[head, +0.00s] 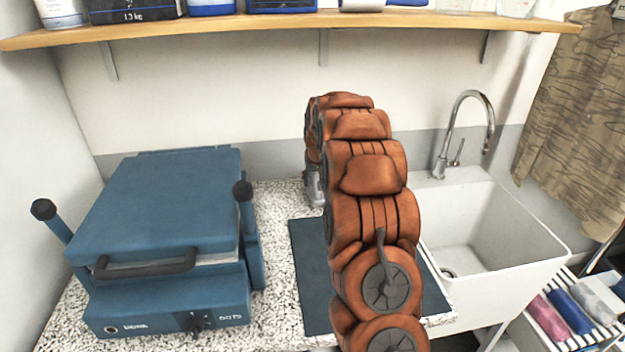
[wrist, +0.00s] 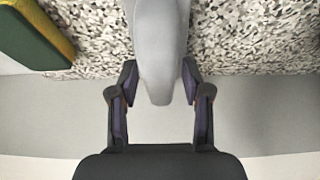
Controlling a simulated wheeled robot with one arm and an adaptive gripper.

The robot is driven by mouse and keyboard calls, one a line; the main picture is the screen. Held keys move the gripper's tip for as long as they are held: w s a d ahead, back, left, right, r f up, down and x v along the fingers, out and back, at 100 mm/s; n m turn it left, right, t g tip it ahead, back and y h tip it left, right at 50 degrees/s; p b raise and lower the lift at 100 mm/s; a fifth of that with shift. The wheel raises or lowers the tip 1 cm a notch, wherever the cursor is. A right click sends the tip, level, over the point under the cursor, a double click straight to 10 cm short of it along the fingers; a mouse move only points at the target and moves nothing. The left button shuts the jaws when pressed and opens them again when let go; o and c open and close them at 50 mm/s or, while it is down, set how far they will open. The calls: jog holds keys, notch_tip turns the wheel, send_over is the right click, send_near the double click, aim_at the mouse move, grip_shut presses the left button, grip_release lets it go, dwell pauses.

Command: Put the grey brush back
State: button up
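The grey brush (wrist: 160,50) shows in the wrist view as a smooth, pale grey rounded body. It runs from the top edge down between the fingers. My gripper (wrist: 160,80) has one finger against each side of it, with no clear gap. The brush's far end and any bristles are out of view. In the head view my orange arm hides most of the gripper and brush. Only a small grey part (head: 315,188) shows left of the arm over the counter, and I cannot tell whether it is brush or gripper.
A blue press machine (head: 165,210) stands on the speckled counter (head: 275,215) at left. A dark mat (head: 308,275) lies under my arm. A white sink (head: 490,230) with a tap is at right. A shelf (head: 270,24) with containers runs above. A green and yellow item (wrist: 35,35) lies nearby.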

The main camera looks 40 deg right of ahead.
jog(key=shift+r, duration=0.2)
jog(key=b+v, duration=0.3)
jog(key=v, duration=0.9)
jog(key=s+a+n+g+y, duration=0.1)
jog(key=s+a, duration=0.5)
jog(key=a, duration=0.4)
jog(key=s+a+f+n+g, duration=0.1)
jog(key=s+a+f, duration=0.1)
jog(key=s+a, duration=0.5)
jog(key=s+a+f+n+g, duration=0.1)
jog(key=s+a, duration=0.6)
jog(key=s, duration=1)
jog(key=s+a+f+n+g+y, duration=0.1)
jog(key=s+a+f+n+g, duration=0.1)
jog(key=s+a, duration=0.5)
jog(key=s+f+g, duration=0.1)
jog(key=s+f, duration=0.1)
jog(key=s, duration=0.3)
jog(key=shift+s+f, duration=0.35)
jog(key=shift+s, duration=0.05)
